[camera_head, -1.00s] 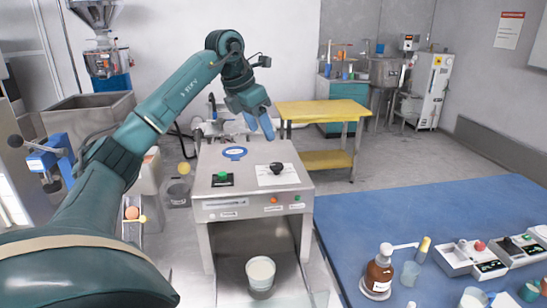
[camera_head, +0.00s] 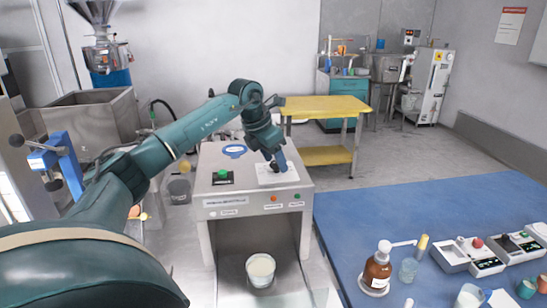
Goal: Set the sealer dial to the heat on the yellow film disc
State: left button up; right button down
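The sealer (camera_head: 252,202) is a grey metal machine with a white dial plate (camera_head: 290,178) on its top right. The black dial (camera_head: 274,168) on that plate is mostly hidden by my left gripper (camera_head: 278,166). The gripper's blue fingertips point down at the dial, at or just above it. I cannot tell whether they touch it or how far apart they are. The dial's setting and marks are too small to read. A small yellow round thing (camera_head: 184,165) shows just left of the sealer; I cannot tell if it is the film disc. My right gripper is not in view.
A green button (camera_head: 222,175) and a blue ring (camera_head: 235,151) are on the sealer top. A white cup (camera_head: 260,268) stands in its front opening. A blue table (camera_head: 400,215) with bottles and control boxes is at right. A yellow table (camera_head: 325,108) stands behind.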

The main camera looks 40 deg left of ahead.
pick_arm(q)
jog(key=c, duration=0.9)
jog(key=shift+m, duration=0.3)
jog(key=m, duration=0.1)
jog(key=m+h, duration=0.1)
jog(key=m, duration=0.1)
jog(key=shift+w+a+m+h, duration=0.1)
jog(key=shift+a+m+h, duration=0.1)
jog(key=shift+m+h, duration=0.1)
jog(key=m, duration=0.2)
jog(key=m+g+h, duration=0.1)
jog(key=m, duration=0.1)
jog(key=shift+w+a+r+g, duration=0.1)
jog(key=shift+w+g, duration=0.05)
jog(key=shift+g, duration=0.15)
jog(key=m+g, duration=0.1)
jog(key=m, duration=0.3)
jog(key=shift+w+h, duration=0.15)
jog(key=shift+h, duration=0.25)
jog(key=shift+w+m+g, duration=0.15)
jog(key=shift+m+g, duration=0.85)
jog(key=shift+m, duration=1)
jog(key=shift+a, duration=0.1)
